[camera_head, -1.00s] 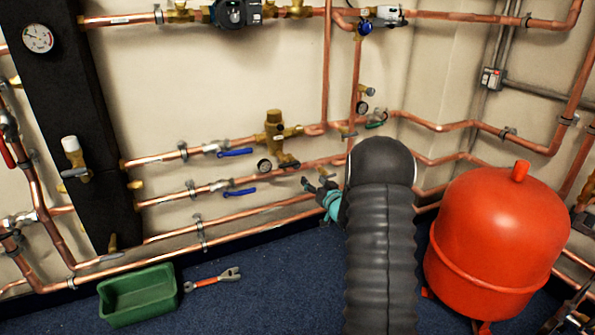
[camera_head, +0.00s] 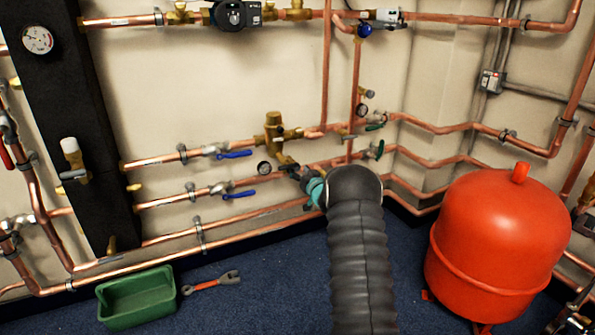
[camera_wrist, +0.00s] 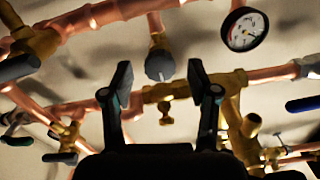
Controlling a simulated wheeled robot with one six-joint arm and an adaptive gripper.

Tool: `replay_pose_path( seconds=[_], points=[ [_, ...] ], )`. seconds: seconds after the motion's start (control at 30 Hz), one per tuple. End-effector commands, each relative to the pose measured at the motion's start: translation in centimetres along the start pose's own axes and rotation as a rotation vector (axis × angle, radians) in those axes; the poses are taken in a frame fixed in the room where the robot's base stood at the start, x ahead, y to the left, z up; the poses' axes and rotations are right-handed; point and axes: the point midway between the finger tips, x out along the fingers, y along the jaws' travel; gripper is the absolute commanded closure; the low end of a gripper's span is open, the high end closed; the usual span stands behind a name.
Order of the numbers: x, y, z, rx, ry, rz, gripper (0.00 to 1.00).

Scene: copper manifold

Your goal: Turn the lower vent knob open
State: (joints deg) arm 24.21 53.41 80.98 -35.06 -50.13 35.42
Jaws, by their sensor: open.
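In the wrist view a small round grey knob (camera_wrist: 159,67) on a brass stem shows between my two fingertips, set on the copper pipework. It looks like the vent knob, though I cannot be sure it is the lower one. My gripper (camera_wrist: 160,72) is open, with one black finger on each side of the knob in the picture and gaps between. I cannot tell how far the knob is in depth. In the head view my gripper (camera_head: 295,171) is at the lower brass fitting, right of the pressure gauge (camera_head: 264,167). My gripper hides the knob there.
Two blue lever handles (camera_head: 234,154) are on the pipes to the left. Green handles (camera_head: 379,150) are to the right. A red tank (camera_head: 497,230) stands on the floor at right. A green tray (camera_head: 137,296) and a wrench (camera_head: 212,282) lie on the floor at left.

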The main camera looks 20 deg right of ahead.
Motion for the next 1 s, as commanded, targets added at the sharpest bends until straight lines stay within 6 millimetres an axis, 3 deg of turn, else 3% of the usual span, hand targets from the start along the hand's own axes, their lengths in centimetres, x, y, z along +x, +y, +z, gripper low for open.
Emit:
replay_pose_path(
  seconds=[0.2,0.5,0.77,1.0],
  points=[
    [1.3,0.0,0.0,0.001,0.000,0.000,0.40],
    [1.5,0.0,0.0,0.001,0.000,0.001,0.40],
    [1.4,0.0,0.0,0.000,0.000,0.000,1.00],
    [1.4,0.0,0.1,-0.013,0.000,0.000,1.00]
  ],
)
